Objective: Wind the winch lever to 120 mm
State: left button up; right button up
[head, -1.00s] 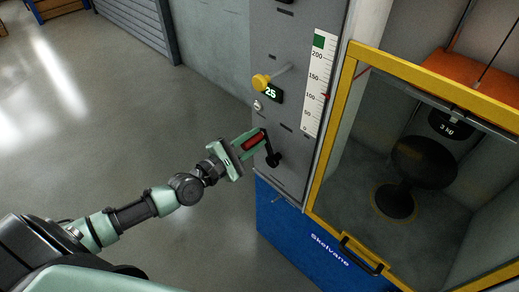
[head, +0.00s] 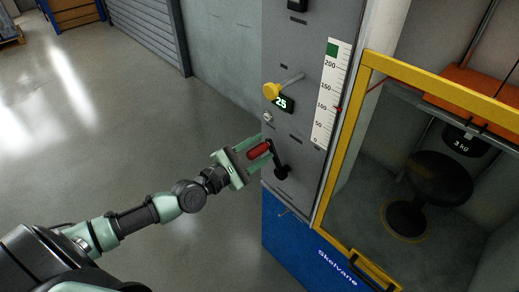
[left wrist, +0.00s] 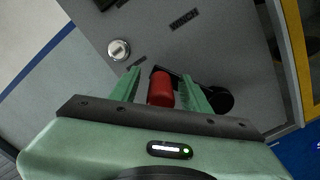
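The winch lever (head: 275,158) is a black crank with a red grip (head: 259,151) on the grey front panel. It points up from its dark hub (head: 281,172). My left gripper (head: 256,153) has its green fingers on either side of the red grip. In the left wrist view the red grip (left wrist: 160,89) stands between the fingers (left wrist: 165,90), with narrow gaps showing, so the gripper looks open around it. The white scale (head: 328,95) runs from 0 to above 200, and its red pointer (head: 338,109) is near 100. My right gripper is out of view.
A small round lock (left wrist: 119,49) sits on the panel. The yellow-framed door (head: 345,150) is to the right, with a black stool (head: 437,180) behind it.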

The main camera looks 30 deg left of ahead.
aim_at(248, 157)
pick_arm(q)
jog(key=b+v, duration=0.1)
jog(key=v, duration=0.5)
jog(key=shift+s+f, duration=0.1)
jog(key=shift+s, duration=0.15)
jog(key=shift+s+a, duration=0.25)
jog(key=shift+s, duration=0.4)
